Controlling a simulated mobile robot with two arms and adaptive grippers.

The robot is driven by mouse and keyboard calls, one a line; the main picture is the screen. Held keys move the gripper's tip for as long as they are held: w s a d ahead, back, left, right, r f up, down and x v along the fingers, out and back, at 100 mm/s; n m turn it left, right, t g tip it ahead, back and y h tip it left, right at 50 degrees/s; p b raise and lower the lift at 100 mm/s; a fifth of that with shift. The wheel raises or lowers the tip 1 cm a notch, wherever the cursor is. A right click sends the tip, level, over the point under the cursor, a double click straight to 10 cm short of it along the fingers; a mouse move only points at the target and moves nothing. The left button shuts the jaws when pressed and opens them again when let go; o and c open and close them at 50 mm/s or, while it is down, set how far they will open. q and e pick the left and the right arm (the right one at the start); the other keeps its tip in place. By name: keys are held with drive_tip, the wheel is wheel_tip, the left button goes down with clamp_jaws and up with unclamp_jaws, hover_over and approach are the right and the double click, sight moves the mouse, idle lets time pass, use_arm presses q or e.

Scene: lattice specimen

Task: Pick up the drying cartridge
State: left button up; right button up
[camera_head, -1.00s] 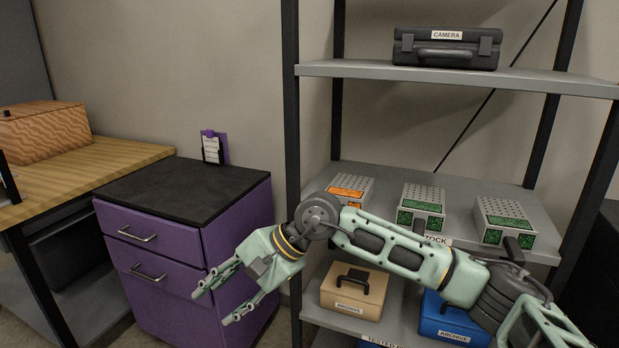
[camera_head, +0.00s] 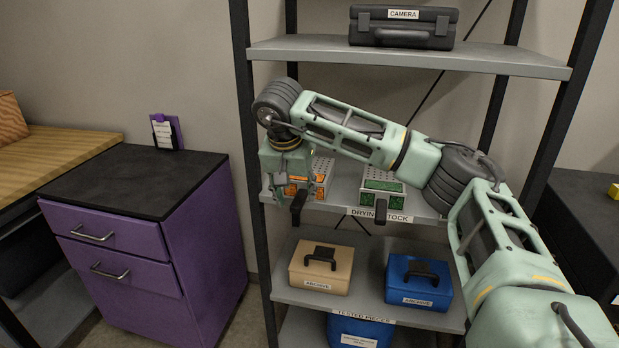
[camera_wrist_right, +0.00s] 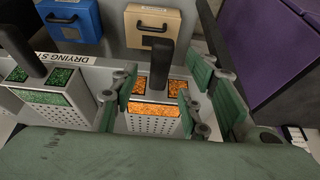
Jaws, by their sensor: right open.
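A drying cartridge with orange granules (camera_head: 322,180) stands on the shelf labelled DRYING STOCK, a perforated metal box with a black handle. It also shows in the right wrist view (camera_wrist_right: 152,125), its handle (camera_wrist_right: 160,64) pointing away from the palm. A cartridge with green granules (camera_head: 383,186) stands to its right; it also shows in the wrist view (camera_wrist_right: 48,100). My right gripper (camera_head: 285,190) is at the orange cartridge, partly covering it. In the wrist view its open fingers (camera_wrist_right: 160,88) are on either side of this cartridge; contact cannot be told. My left gripper is out of view.
The upper shelf (camera_head: 530,64) with a black camera case (camera_head: 403,27) is above my right arm. A tan box (camera_head: 321,270) and a blue box (camera_head: 418,284) stand on the shelf below. The rack's left post (camera_head: 246,120) is close to my gripper. A purple cabinet (camera_head: 205,245) stands left.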

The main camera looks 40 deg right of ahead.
sight(298, 200)
drive_tip(key=shift+x, duration=1.95)
drive_tip(key=shift+s+a, duration=0.2)
drive_tip(key=shift+a, duration=0.05)
clamp_jaws()
